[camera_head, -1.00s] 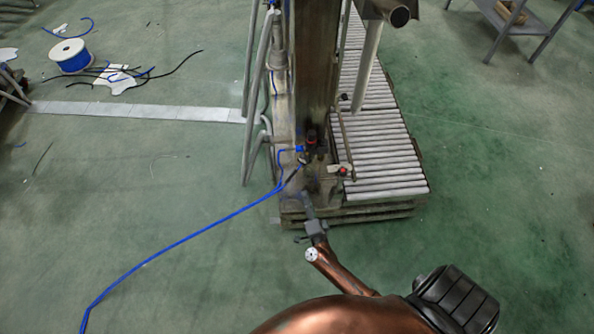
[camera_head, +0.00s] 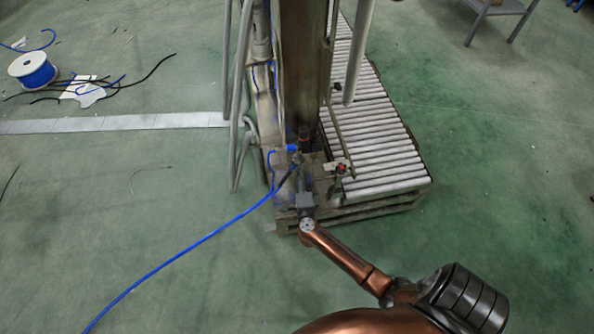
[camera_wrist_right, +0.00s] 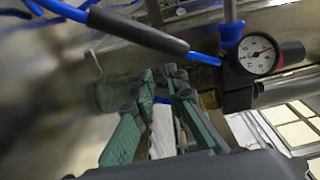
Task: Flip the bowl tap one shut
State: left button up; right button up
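My right gripper (camera_head: 305,192) is at the foot of the upright machine frame (camera_head: 302,75), beside the air fittings. In the right wrist view its green-padded fingers (camera_wrist_right: 160,78) are apart, with a gap between their tips. A small blue piece (camera_wrist_right: 161,100) shows in that gap; I cannot tell whether it is the tap lever or whether the fingers touch it. A cloudy, greenish bowl-like cylinder (camera_wrist_right: 117,93) is just left of the fingers, partly hidden. I cannot clearly make out the tap. My left gripper is not in view.
A round pressure gauge (camera_wrist_right: 258,54) on a black regulator sits right of the fingers. A blue hose (camera_head: 195,243) runs from the fittings across the floor. A roller conveyor (camera_head: 375,135) stands right of the frame. The green floor is mostly clear.

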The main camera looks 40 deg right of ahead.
jog(key=shift+w+d, duration=0.1)
jog(key=shift+c, duration=0.6)
grip_shut()
